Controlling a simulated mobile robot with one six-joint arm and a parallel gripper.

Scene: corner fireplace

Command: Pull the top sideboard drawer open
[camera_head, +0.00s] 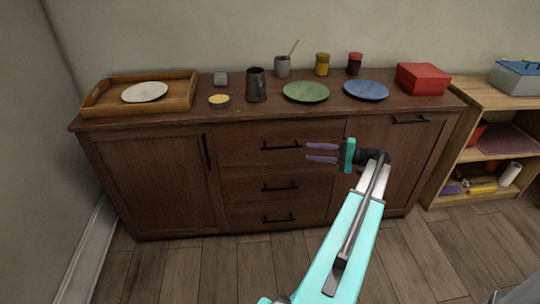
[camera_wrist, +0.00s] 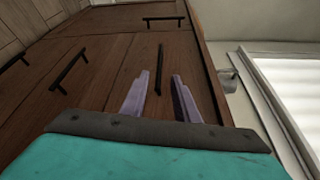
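The dark brown sideboard (camera_head: 165,185) has a centre column of drawers. The top drawer (camera_head: 235,150) is closed, and its black bar handle (camera_head: 281,146) runs level across its front. In the head view my gripper (camera_head: 308,152) is just right of this handle, its two purple fingers apart and pointing left. In the wrist view the scene is turned sideways, and the top drawer's handle (camera_wrist: 158,70) appears lined up between the open fingertips (camera_wrist: 160,76). I see no contact with the handle; the remaining gap is hard to judge.
The middle drawer handle (camera_head: 280,187) and bottom drawer handle (camera_head: 279,219) lie below. A left door handle (camera_head: 206,150) stands upright nearby. Plates, jars and a wooden tray (camera_head: 98,106) sit on top. An open shelf (camera_head: 460,186) stands right. Floor in front is clear.

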